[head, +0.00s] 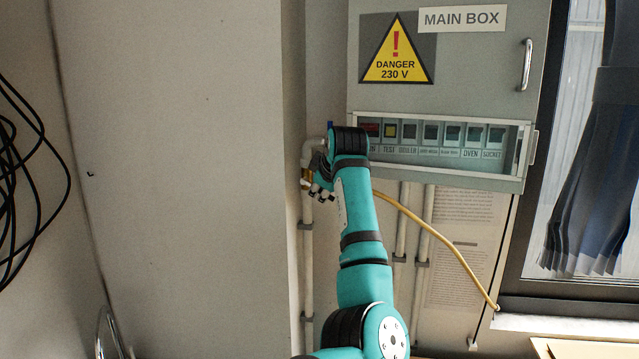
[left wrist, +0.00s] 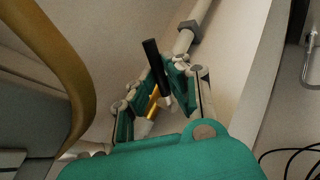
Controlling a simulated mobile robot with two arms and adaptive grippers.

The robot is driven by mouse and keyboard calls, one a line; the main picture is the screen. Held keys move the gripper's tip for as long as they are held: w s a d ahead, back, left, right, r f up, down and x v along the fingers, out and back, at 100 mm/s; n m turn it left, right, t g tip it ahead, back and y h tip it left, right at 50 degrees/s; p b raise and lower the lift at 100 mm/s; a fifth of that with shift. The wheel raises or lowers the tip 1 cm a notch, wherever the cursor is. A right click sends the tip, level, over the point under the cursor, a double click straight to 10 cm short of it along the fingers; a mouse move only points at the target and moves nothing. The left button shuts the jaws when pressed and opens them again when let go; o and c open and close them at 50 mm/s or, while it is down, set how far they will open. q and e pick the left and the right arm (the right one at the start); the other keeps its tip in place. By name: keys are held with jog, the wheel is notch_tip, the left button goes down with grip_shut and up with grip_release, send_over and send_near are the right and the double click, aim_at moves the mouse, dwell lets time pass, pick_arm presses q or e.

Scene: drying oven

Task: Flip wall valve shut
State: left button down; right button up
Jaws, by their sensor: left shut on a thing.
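The wall valve (head: 306,176) shows as a small brass piece on a pale pipe, left of the main box in the head view. My left gripper (head: 319,186) is at it, and my wrist hides most of the valve. In the left wrist view, my left gripper (left wrist: 157,88) has its fingers on both sides of a dark lever (left wrist: 153,60), shut on it. A bit of brass (left wrist: 153,101) shows between the fingers. The lever's exact angle to the pipe is hard to tell. My right gripper is in neither view.
The main box (head: 460,60) with its row of switches (head: 440,138) is close to the right of my wrist. A yellow hose (head: 435,232) runs from behind my arm to the lower right. Black cables (head: 30,180) hang at far left. The wall left of the pipe is bare.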

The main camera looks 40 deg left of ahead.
pick_arm(q)
jog(key=shift+r+n+t+h+p, duration=0.45)
jog(key=shift+r+n+h+p, duration=0.2)
jog(key=shift+h+p, duration=0.4)
jog(key=shift+r+n+t+h+p, duration=0.45)
jog(key=shift+r+n+h+p, duration=0.15)
jog(key=shift+h+p, duration=0.4)
jog(key=c, duration=1.6)
grip_release()
jog(key=shift+c, duration=0.2)
jog(key=v, duration=1.2)
jog(key=shift+a, duration=0.2)
jog(key=shift+s+f, duration=0.1)
